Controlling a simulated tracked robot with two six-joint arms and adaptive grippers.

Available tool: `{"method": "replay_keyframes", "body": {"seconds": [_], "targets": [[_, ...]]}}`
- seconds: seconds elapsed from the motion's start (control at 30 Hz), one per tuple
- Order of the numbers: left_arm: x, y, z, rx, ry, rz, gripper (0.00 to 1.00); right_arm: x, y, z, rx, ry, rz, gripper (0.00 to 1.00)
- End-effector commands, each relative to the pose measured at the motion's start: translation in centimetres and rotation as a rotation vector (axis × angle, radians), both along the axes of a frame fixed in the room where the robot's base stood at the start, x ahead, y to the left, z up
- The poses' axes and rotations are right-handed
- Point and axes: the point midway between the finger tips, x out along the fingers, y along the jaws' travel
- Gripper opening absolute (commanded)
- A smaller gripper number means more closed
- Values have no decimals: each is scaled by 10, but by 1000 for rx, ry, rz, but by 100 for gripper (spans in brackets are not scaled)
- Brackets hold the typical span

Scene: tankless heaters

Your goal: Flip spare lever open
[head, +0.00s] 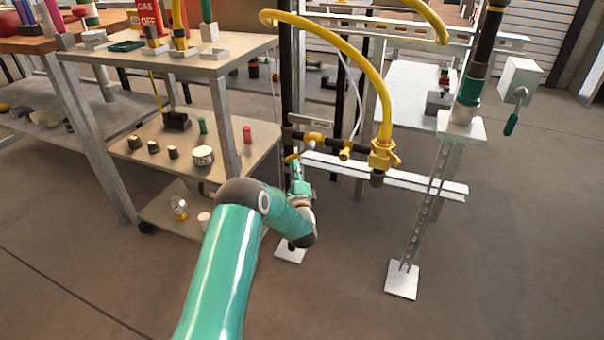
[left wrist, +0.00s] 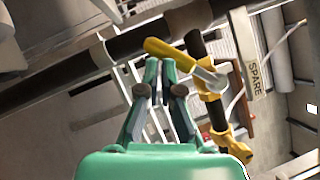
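The spare lever (left wrist: 168,54) is a yellow handle in the left wrist view, on a silver and yellow valve (left wrist: 209,78) of a dark pipe. It lies crosswise to that pipe. A plate reading SPARE (left wrist: 252,62) is to its right. In the head view the lever (head: 291,158) shows small, below the plate (head: 312,123). My left gripper (head: 297,166) is just below it; in the left wrist view its fingertips (left wrist: 160,66) are close together, with nothing seen between them. They look just short of the handle; contact cannot be told. My right gripper is not in view.
A yellow hose (head: 345,50) arches to a yellow fitting (head: 384,156) right of the lever. A shelf cart (head: 165,150) with loose parts stands left of my arm. Metal posts and rails (head: 425,205) stand at right. Floor in front is clear.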

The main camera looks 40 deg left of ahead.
Motion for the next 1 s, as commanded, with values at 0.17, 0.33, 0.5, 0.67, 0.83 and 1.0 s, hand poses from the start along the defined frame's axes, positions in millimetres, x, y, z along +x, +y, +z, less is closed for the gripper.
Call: {"method": "replay_keyframes", "body": {"seconds": [0.17, 0.33, 0.5, 0.67, 0.83, 1.0], "targets": [[-7, 14, 5, -8, 6, 6, 0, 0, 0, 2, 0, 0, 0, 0], [-12, 23, 14, -7, 4, 7, 0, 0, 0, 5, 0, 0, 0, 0], [-15, 30, 23, -7, 4, 7, 0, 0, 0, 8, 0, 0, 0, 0], [-17, 34, 30, -6, 3, 8, 0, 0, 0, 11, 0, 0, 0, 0], [-18, 37, 36, -7, 3, 8, 0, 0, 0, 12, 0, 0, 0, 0], [-19, 38, 39, -7, 3, 8, 0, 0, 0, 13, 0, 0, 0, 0]]}}
